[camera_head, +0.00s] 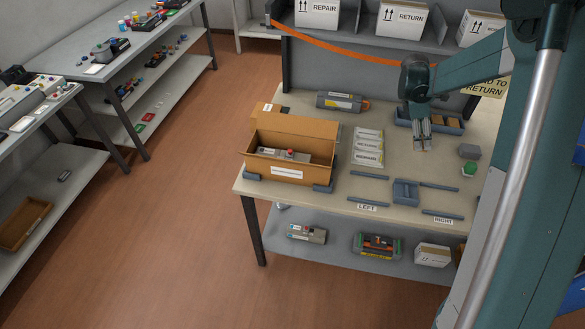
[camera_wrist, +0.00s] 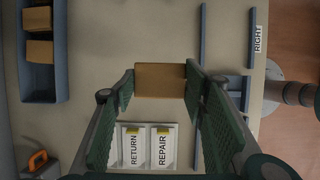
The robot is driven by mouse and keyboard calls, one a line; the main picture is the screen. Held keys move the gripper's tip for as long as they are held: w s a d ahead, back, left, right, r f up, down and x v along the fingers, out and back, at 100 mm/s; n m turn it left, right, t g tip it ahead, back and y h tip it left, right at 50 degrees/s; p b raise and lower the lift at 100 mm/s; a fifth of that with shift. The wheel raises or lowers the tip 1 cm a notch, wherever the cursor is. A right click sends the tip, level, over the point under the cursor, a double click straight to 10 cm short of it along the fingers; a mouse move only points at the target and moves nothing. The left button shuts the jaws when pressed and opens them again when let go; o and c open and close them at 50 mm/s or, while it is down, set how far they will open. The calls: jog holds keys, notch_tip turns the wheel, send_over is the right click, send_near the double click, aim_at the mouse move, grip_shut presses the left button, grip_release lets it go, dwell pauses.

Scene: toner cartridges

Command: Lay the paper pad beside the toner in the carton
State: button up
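My gripper (camera_head: 422,146) hangs over the middle of the table. In the wrist view its fingers (camera_wrist: 161,82) are shut on a brown paper pad (camera_wrist: 160,80), which touches both fingertips. The pad looks closer to the camera than the table behind it. In the head view I cannot make the held pad out. The open brown carton (camera_head: 288,171) stands at the table's left end with its back flap up. A grey toner (camera_head: 287,154) with a red part lies inside it. The room beside the toner is partly hidden by the front wall.
A blue tray (camera_wrist: 30,84) holds more brown pads. The labelled cards (camera_head: 368,147) lie between carton and gripper. Blue rails (camera_head: 369,175), a small blue holder (camera_head: 405,192) and a green button (camera_head: 469,169) are at the front and right. Another toner (camera_head: 341,101) lies behind the carton.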

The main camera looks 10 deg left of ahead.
jog(key=s+a+r, duration=0.2)
jog(key=s+a, duration=0.2)
jog(key=a, duration=0.8)
jog(key=s+a+r, duration=0.3)
jog(key=s+a, duration=0.1)
jog(key=a, duration=0.8)
jog(key=s+a+r, duration=0.2)
jog(key=s+a, duration=0.3)
jog(key=a, duration=0.7)
jog(key=shift+a+r, duration=0.15)
jog(key=shift+r, duration=0.1)
notch_tip(320, 180, down, 14)
jog(key=shift+r+b, duration=0.2)
jog(key=shift+b, duration=0.35)
jog(key=shift+f, duration=2.2)
jog(key=shift+f+b, duration=0.2)
jog(key=shift+b, duration=0.1)
